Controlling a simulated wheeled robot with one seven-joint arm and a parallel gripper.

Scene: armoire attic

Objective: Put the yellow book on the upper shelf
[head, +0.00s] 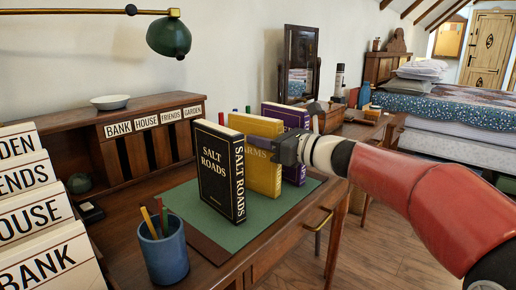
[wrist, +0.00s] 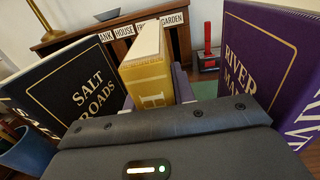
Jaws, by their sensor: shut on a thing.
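The yellow book (head: 262,172) stands upright on the green desk mat (head: 190,197), between a black book (head: 215,175) and a purple book (head: 296,120). My gripper (head: 272,148) reaches in from the right and is shut on the yellow book. In the wrist view the yellow book (wrist: 148,75) sits between my fingers, with the black book (wrist: 70,95) on the left and the purple book (wrist: 262,70) on the right. A wooden desk hutch (head: 85,113) with labelled slots stands at the back; its flat top carries a white bowl (head: 110,102).
A blue pencil cup (head: 163,255) stands at the desk's front left. Large labelled cards (head: 45,225) fill the left edge. A green lamp (head: 169,36) hangs above the hutch. The hutch top right of the bowl is clear.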

